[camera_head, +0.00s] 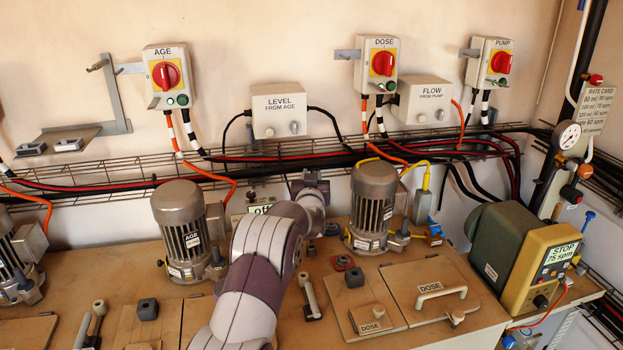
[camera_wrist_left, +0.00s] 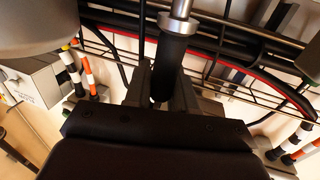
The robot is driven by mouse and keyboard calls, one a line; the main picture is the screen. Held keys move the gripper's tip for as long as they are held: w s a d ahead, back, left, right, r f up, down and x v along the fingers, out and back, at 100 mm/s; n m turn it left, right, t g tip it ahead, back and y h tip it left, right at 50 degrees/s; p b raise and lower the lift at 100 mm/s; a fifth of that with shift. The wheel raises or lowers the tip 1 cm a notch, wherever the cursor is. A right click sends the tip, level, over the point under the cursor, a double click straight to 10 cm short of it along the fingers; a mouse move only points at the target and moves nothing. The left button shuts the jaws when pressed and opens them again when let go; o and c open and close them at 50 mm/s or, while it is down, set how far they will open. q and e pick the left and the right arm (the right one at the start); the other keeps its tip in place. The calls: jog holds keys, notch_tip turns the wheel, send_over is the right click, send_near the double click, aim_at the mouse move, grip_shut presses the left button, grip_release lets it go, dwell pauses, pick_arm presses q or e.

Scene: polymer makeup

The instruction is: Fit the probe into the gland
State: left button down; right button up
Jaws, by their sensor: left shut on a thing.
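My left gripper (camera_wrist_left: 163,90) is shut on a black cylindrical handle with a bright metal collar and shaft, which looks like the probe (camera_wrist_left: 177,48), in the left wrist view. In the head view my left arm rises from the bottom centre, and its wrist covers most of the gripper (camera_head: 311,183); the probe cannot be made out there. A dark square-sided fitting, perhaps the gland (camera_head: 354,277), stands on the bench top beside the DOSE lid. A similar dark fitting (camera_head: 148,309) stands further left. I cannot tell which one is the gland. My right gripper is out of view.
The AGE motor (camera_head: 183,230) and DOSE motor (camera_head: 372,208) stand on either side of my arm. A wire cable tray (camera_head: 110,176) runs along the wall behind. The DOSE lid (camera_head: 431,291) has a raised handle. A green pump (camera_head: 505,246) stands at right.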

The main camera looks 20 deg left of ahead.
pick_arm(q)
jog(key=shift+b, duration=0.3)
dwell(0.6)
notch_tip(320, 180, down, 16)
jog(key=b, duration=1.3)
dwell(4.8)
jog(key=c, duration=0.9)
grip_release()
